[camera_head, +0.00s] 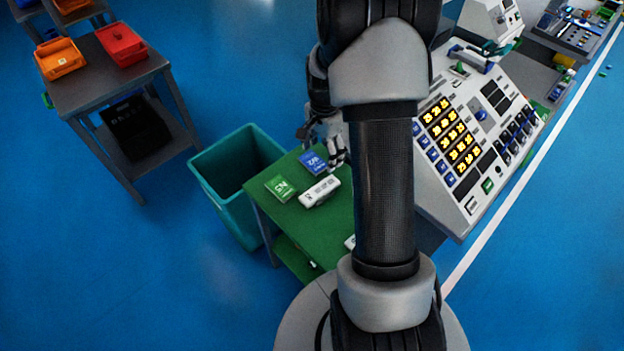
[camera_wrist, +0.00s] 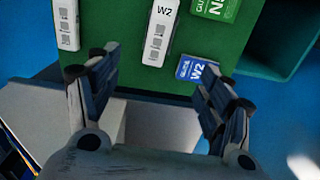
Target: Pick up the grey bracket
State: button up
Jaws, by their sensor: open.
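No part that I can clearly tell as a grey bracket shows. Two pale grey-white pieces lie flat on the green table top: one (camera_head: 320,191) near the table's middle, marked W2 in the wrist view (camera_wrist: 159,32), and a second (camera_head: 349,242) mostly hidden behind my arm, also in the wrist view (camera_wrist: 66,25). A blue W2 box (camera_head: 313,162) and a green box (camera_head: 280,188) lie beside the first piece; the blue box also shows in the wrist view (camera_wrist: 196,70). My gripper (camera_head: 322,150) is open and empty above the table edge, apart from the pieces.
The green table (camera_head: 312,222) has a teal bin (camera_head: 222,180) on its left. A sloped console with lit yellow buttons (camera_head: 452,142) stands to the right. A grey side table (camera_head: 85,85) holds orange and red trays at upper left. Blue floor is free at lower left.

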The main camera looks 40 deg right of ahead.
jog(key=b, duration=0.3)
send_over(319, 189)
jog(key=f, duration=1.2)
jog(key=shift+d+f, duration=0.2)
jog(key=shift+d, duration=0.15)
jog(key=f, duration=0.1)
jog(key=f+b, duration=0.1)
jog(key=f, duration=0.1)
jog(key=f+b, duration=0.1)
jog(key=f, duration=0.1)
jog(key=shift+a+f, duration=0.15)
jog(key=shift+a, duration=0.15)
jog(key=shift+c, duration=0.5)
jog(key=c, duration=1)
jog(key=shift+c, duration=0.2)
